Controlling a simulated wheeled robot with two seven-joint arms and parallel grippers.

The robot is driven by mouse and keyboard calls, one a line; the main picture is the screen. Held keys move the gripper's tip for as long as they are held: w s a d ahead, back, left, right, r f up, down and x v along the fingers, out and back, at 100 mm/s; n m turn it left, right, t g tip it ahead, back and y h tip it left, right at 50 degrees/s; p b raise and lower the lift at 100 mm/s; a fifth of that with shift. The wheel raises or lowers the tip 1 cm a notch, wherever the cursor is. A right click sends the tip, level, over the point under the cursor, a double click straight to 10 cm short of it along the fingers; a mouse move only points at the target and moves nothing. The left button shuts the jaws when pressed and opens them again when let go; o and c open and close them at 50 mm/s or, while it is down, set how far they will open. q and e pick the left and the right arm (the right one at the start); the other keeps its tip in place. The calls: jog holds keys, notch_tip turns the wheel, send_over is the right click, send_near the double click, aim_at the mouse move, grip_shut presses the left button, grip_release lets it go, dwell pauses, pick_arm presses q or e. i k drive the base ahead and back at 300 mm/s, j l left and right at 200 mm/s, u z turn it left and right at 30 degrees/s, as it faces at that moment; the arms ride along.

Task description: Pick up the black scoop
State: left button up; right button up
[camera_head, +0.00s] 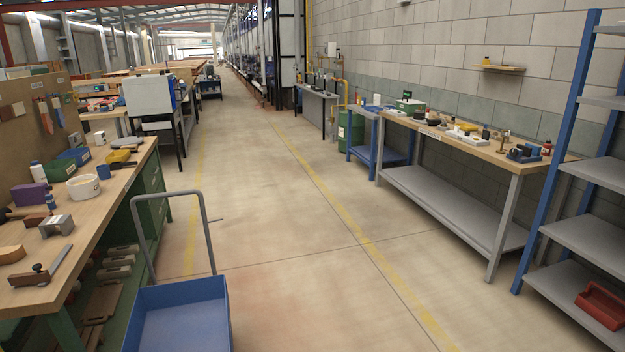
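I cannot clearly make out a black scoop at this size. A small dark item (435,122) lies among other objects on the wooden top of the right workbench (478,140); its shape is too small to identify. Neither of my grippers shows in the head view.
A blue cart (184,318) with a grey handle stands at the front left, beside the left workbench (112,203) with tools and boxes. A blue-posted shelf (590,240) at the right holds a red item (602,303). The aisle floor between the benches is clear.

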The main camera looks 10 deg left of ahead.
aim_at(118, 165)
jog(key=i+l, duration=0.15)
jog(key=i, duration=0.45)
jog(key=i+l, duration=0.1)
jog(key=i, duration=0.45)
jog(key=i+l, duration=0.15)
jog(key=i, duration=0.45)
jog(key=i+l, duration=0.1)
jog(key=i, duration=0.5)
jog(key=i+j+u, duration=0.25)
jog(key=i+u, duration=0.15)
jog(key=i, duration=0.8)
jog(key=i+l+u, duration=0.15)
jog(key=i+u, duration=0.3)
jog(key=i, duration=0.75)
jog(key=i+u, duration=0.5)
jog(key=i, duration=0.9)
jog(key=i+j, duration=0.4)
jog(key=i+j+u, duration=0.15)
jog(key=i+j, duration=0.2)
jog(key=j, duration=1)
jog(key=i+j, duration=0.15)
jog(key=j, duration=0.65)
